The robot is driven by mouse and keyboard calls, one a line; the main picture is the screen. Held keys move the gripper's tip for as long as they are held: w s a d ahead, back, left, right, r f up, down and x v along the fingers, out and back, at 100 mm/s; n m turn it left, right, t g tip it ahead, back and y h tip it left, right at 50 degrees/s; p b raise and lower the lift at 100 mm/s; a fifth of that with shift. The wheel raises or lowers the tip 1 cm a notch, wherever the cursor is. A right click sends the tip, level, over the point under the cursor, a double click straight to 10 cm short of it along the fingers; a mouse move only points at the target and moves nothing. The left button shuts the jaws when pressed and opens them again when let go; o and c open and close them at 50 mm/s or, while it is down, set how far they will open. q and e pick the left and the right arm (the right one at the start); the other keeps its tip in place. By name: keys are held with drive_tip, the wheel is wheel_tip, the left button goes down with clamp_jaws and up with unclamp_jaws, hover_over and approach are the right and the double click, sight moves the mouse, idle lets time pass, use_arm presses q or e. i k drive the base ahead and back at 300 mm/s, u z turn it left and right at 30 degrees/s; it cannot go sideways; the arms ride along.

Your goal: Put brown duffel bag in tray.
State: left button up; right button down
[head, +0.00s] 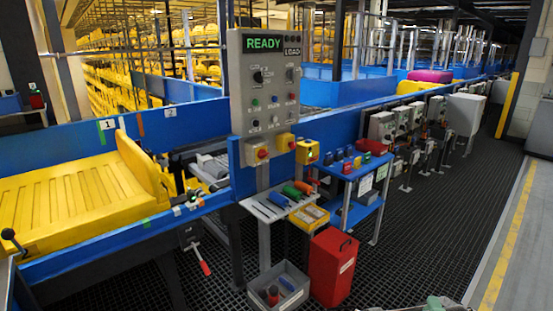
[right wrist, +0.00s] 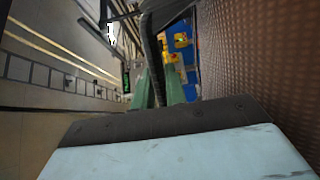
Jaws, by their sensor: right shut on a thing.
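The yellow tray (head: 75,200) sits on the blue-sided conveyor at the left of the head view, and its visible floor is empty. My right gripper (right wrist: 160,88) shows in the right wrist view with its green fingers close around a dark strap (right wrist: 151,45). A brown woven surface, the brown duffel bag (right wrist: 250,60), fills the right side of that view beside the fingers. The bag is not seen in the head view. Only a bit of my right gripper (head: 438,303) shows at the bottom edge there, far right of the tray. My left gripper is not seen.
A grey control panel (head: 243,115) reading READY stands right of the tray. Beside it are a tool shelf (head: 262,212), a red box (head: 333,265), a grey bin (head: 266,303) and a blue cart (head: 345,172). The dark grated floor (head: 430,225) at right is clear.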

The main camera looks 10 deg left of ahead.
sight(88, 198)
drive_tip(key=u, duration=0.25)
drive_tip(key=i, duration=1.1)
drive_tip(key=u, duration=1.05)
drive_tip(key=i, duration=0.7)
drive_tip(key=u, duration=0.6)
